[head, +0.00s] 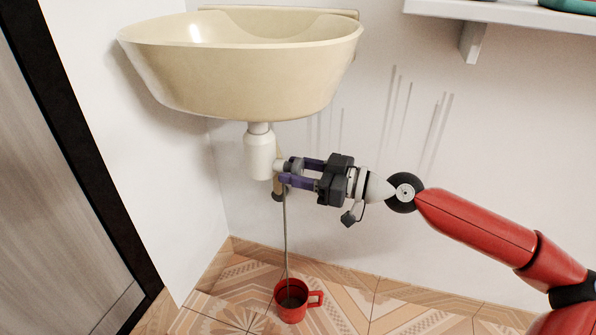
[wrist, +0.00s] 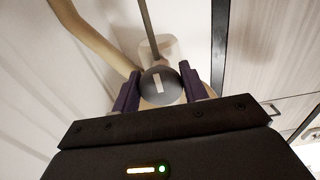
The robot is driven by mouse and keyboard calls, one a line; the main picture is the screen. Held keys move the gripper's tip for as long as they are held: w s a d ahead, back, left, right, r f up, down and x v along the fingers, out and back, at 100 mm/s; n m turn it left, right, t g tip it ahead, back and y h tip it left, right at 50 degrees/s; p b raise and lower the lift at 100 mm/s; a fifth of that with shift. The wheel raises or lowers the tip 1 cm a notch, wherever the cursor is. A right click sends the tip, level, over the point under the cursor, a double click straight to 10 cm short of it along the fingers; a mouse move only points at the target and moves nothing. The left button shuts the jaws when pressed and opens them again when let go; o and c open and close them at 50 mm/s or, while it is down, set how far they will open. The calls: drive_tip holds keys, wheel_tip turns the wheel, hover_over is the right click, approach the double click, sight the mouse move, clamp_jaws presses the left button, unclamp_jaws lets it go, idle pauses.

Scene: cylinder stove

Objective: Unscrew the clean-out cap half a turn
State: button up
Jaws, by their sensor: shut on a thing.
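The clean-out cap (wrist: 160,86) is a dark grey disc with a short white mark, seen end-on in the wrist view. It sits on the side of the white trap (head: 259,153) under the sink; in the head view the cap (head: 296,166) is partly hidden by the fingers. My gripper (head: 288,172) is level with it, coming from the right, with purple fingers shut on its two sides. A thin grey stream or rod (head: 286,235) runs from near the cap down to a red mug (head: 291,308) on the floor.
The cream sink basin (head: 240,65) hangs above my gripper. A tan pipe (wrist: 97,40) runs close beside the cap. A door (head: 70,180) is at the left, and a white shelf (head: 500,12) is at the upper right. The tiled floor right of the mug is clear.

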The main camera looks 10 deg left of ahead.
drive_tip(key=shift+f, duration=0.1)
idle(0.4)
drive_tip(key=o, duration=0.9)
drive_tip(key=shift+c, duration=0.2)
drive_tip(key=d, duration=0.7)
drive_tip(key=shift+s+d+p, duration=0.3)
drive_tip(key=shift+d+p, duration=0.1)
drive_tip(key=shift+a, duration=0.1)
